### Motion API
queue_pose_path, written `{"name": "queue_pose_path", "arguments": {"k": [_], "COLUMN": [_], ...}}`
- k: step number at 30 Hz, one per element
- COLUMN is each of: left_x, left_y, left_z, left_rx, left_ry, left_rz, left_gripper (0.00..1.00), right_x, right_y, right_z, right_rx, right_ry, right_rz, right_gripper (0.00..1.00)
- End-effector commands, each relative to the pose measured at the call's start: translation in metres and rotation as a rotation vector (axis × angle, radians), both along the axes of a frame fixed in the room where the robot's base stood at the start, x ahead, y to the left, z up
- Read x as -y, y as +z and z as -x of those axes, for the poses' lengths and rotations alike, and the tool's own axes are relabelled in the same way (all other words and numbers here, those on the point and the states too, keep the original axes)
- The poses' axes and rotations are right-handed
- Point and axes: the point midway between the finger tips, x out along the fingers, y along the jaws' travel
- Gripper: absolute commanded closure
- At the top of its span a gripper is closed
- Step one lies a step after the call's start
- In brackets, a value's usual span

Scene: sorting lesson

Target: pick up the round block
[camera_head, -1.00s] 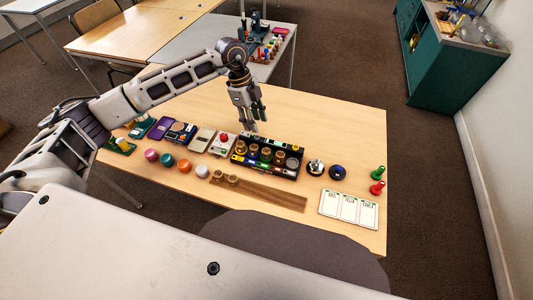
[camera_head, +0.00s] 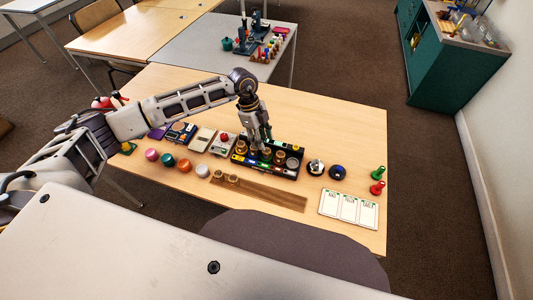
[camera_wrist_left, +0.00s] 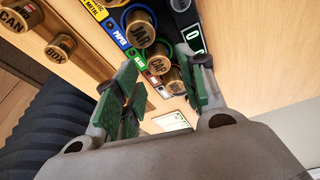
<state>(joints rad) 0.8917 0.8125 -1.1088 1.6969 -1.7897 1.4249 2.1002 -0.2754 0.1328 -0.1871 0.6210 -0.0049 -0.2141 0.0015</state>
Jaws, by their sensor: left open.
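Several round brass blocks with engraved words stand in a black sorting tray (camera_head: 299,165) on the wooden table; I cannot tell which one the task means. In the left wrist view, the JAR block (camera_wrist_left: 138,30), the CAP block (camera_wrist_left: 157,62) and another round block (camera_wrist_left: 174,82) stand in a row. My left gripper (camera_head: 259,144) is open over the tray. Its green-padded fingers (camera_wrist_left: 160,70) lie on either side of the CAP block in that view; contact cannot be told. Two more round blocks, CAN (camera_wrist_left: 15,16) and BOX (camera_wrist_left: 61,46), stand outside the tray. My right gripper is not in view.
A brown wooden strip (camera_head: 270,196) lies in front of the tray. Pink (camera_head: 151,155), teal (camera_head: 168,160), orange (camera_head: 184,166) and white (camera_head: 202,171) round pieces stand to the left. White cards (camera_head: 348,208) lie at the right. The table's back right is clear.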

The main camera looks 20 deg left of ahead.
Motion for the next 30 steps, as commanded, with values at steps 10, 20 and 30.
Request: {"name": "queue_pose_path", "arguments": {"k": [10,20,30], "left_x": [0.001,0.010,0.017], "left_y": [-0.001,-0.024,-0.049], "left_z": [0.000,0.006,0.008], "left_rx": [0.000,-0.002,0.000], "left_ry": [0.000,0.000,0.001], "left_rz": [0.000,0.000,0.000], "left_gripper": [0.59,0.59,0.59], "right_x": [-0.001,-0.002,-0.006], "right_y": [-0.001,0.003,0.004], "right_z": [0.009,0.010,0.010], "right_rx": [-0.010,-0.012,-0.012], "right_ry": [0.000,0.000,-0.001], "right_rz": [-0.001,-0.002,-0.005], "right_gripper": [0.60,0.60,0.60]}}
